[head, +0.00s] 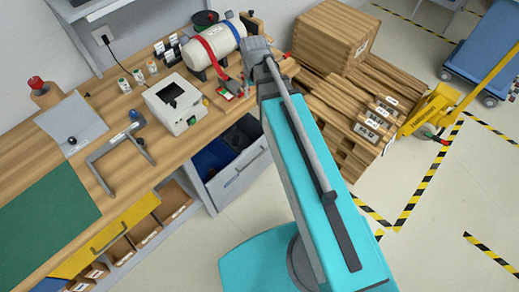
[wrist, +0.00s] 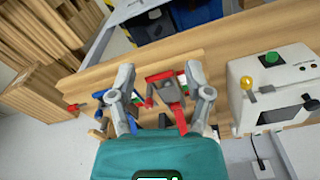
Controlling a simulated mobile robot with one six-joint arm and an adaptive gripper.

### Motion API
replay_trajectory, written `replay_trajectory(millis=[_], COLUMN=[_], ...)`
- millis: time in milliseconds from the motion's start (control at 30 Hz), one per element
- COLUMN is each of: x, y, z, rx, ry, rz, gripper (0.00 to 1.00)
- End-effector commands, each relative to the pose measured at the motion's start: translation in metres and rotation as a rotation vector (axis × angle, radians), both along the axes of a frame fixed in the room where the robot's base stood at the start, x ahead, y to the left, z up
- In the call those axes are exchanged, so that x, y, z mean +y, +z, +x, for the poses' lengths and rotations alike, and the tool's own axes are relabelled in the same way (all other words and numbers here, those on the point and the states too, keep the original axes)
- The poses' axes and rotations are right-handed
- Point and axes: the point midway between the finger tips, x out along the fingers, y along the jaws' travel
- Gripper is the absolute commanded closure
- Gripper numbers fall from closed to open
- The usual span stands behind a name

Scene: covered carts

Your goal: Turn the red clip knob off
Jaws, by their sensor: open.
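My gripper (head: 252,72) is open at the right end of the workbench, its fingers pointing down. In the wrist view its two grey fingers (wrist: 160,82) stand apart on either side of a red and grey clip-like part (wrist: 163,77). I cannot tell whether a finger touches it. Small red parts (head: 226,91) also show beside the gripper in the head view. A small red knob end (wrist: 73,107) sits left of the fingers in the wrist view. Which red part is the clip knob, and its setting, I cannot tell; the fingers and wrist hide some of this area.
A white cylinder (head: 215,48) with a red strap lies behind the gripper. A white box (head: 173,103) with a black opening stands to the left. An open drawer (head: 238,171) juts out below the bench. Wooden pallets (head: 335,115) and a crate (head: 330,33) stand at right.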

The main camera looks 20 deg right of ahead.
Motion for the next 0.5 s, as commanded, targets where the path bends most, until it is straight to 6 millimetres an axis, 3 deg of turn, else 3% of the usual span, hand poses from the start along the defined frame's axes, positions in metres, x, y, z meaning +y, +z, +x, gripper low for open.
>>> replay_trajectory(millis=[33, 500], x=[0.000, 0.000], y=[-0.009, -0.049], z=[-0.008, -0.033], rx=[-0.001, -0.004], ry=[-0.015, -0.100], rz=[0.001, 0.005], gripper=[0.35, 0.35])
